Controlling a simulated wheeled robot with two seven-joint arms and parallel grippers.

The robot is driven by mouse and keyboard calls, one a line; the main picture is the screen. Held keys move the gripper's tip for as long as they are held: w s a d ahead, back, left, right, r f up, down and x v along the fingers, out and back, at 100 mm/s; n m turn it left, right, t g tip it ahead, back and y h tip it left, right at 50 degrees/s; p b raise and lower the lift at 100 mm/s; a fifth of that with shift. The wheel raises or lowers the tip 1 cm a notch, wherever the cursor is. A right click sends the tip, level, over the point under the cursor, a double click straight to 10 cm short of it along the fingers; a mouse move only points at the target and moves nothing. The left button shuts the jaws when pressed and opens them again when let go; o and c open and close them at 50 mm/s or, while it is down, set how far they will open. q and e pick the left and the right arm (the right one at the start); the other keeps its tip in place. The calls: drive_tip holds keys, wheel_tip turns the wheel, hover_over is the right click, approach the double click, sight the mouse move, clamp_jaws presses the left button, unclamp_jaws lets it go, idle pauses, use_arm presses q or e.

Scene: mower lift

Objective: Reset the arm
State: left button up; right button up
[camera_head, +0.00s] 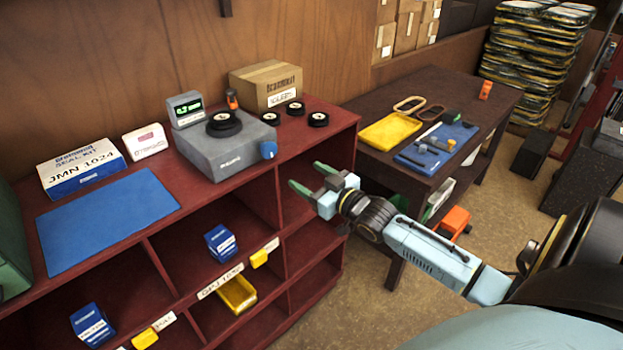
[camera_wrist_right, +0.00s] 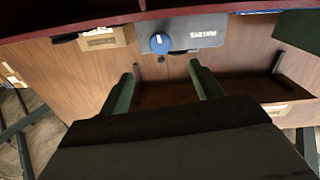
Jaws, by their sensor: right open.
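My right arm comes in from the right in the head view. Its gripper (camera_head: 305,178) is open and empty, with green fingers apart, in front of the red shelf unit's (camera_head: 345,135) right end. In the right wrist view the two fingers of the right gripper (camera_wrist_right: 162,82) stand apart with nothing between them. Beyond them is the grey device with the blue knob, which appears near the upper middle. My left gripper is not in view.
The grey device (camera_head: 225,150), a cardboard box (camera_head: 265,84), a blue mat (camera_head: 105,220) and a seal kit box (camera_head: 82,168) stand on the shelf top. Blue boxes and a yellow bin (camera_head: 237,294) sit in the compartments. A dark table (camera_head: 370,100) stands behind. Carpet (camera_head: 345,320) is open in front.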

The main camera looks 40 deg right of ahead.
idle(0.6)
drive_tip(key=s+a+f+g+h+b, duration=0.1)
drive_tip(key=s+f+g+b, duration=0.3)
drive_tip(key=f, duration=0.9)
drive_tip(key=s+f+m+g+b, duration=0.1)
drive_tip(key=s+f, duration=0.4)
drive_tip(key=f, duration=0.8)
drive_tip(key=s+a+f+g+h+b, duration=0.1)
drive_tip(key=s+f+g+b, duration=0.3)
drive_tip(key=f, duration=0.9)
drive_tip(key=s+a+f+g+b, duration=0.1)
drive_tip(key=s+a+f, duration=0.3)
drive_tip(key=s+f, duration=0.4)
drive_tip(key=s+a+f+g+b, duration=0.2)
drive_tip(key=s+a+f+g, duration=0.2)
drive_tip(key=s+f, duration=0.5)
drive_tip(key=s+a+f+n+g+b, duration=0.1)
drive_tip(key=s+a+f, duration=0.4)
drive_tip(key=s, duration=1.2)
wheel_tip(320, 180, down, 4)
drive_tip(key=shift+a+r+g+y+b, duration=0.2)
drive_tip(key=shift+a+g+y+b, duration=0.15)
drive_tip(key=shift+g+b, duration=0.45)
drive_tip(key=shift+w, duration=0.1)
drive_tip(key=shift+c, duration=0.3)
